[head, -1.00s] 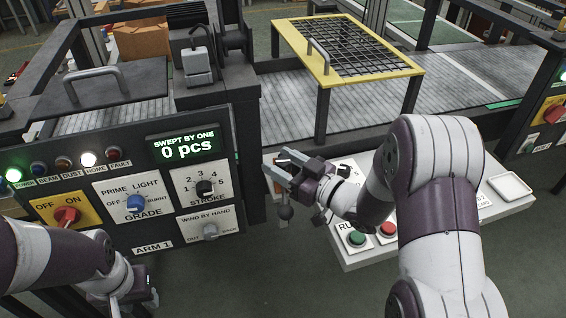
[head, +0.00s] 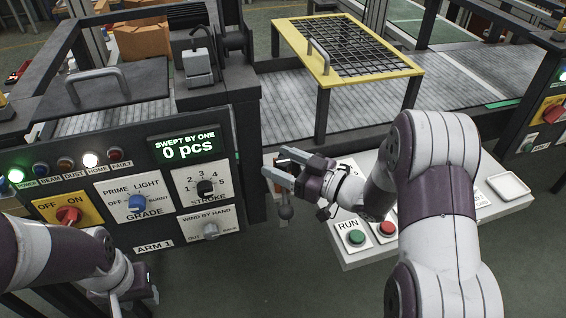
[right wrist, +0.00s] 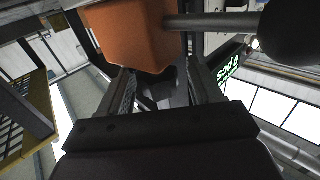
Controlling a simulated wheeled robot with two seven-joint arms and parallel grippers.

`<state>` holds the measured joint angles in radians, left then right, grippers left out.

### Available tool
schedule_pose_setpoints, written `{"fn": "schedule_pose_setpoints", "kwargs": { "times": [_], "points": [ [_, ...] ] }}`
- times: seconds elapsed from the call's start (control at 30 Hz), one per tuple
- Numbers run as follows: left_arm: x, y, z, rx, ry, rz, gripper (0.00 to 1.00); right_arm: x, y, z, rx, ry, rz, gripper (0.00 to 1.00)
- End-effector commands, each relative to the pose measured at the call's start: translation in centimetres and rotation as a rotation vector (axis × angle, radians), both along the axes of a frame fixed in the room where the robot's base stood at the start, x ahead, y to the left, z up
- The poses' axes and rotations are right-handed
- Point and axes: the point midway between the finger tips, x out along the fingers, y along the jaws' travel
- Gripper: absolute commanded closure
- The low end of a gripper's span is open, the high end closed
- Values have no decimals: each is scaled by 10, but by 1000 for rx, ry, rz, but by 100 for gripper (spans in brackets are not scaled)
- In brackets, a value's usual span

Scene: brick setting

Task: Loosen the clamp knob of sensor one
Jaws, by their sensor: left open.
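An orange block (right wrist: 130,35), likely the sensor body, shows large in the right wrist view. A grey rod (right wrist: 210,22) runs from beside it to a black ball-shaped knob (right wrist: 288,30). In the head view a dark ball on a short stem (head: 286,212) hangs just below my right gripper (head: 277,166). My right gripper's two fingers (right wrist: 160,92) are apart in the wrist view, with the orange block at their tips; whether they touch it is unclear. My left gripper (head: 138,305) is low at the picture's lower left, partly cut off, away from the sensor.
A control panel (head: 155,222) with switches and a lit display (head: 186,147) stands left of my right gripper. A white button table (head: 350,262) with green and red buttons lies under my right forearm. A yellow-framed mesh guard (head: 345,50) stands over the conveyor behind.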

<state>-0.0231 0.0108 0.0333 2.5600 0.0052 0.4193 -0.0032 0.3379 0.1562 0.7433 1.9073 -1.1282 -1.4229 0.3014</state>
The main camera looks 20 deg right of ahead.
Motion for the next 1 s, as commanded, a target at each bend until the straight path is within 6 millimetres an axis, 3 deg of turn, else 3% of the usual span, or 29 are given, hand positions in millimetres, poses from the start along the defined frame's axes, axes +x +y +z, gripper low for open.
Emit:
{"fn": "schedule_pose_setpoints", "kwargs": {
  "times": [0.23,0.63,1.0],
  "points": [
    [0,0,0,0,0,0,57,-13,-15,0,0,0,-6,36],
    [0,0,1,0,0,0,57,-81,-80,0,0,0,-6,36],
    [0,0,1,0,0,0,57,-91,-88,0,0,0,0,36]
  ]
}}
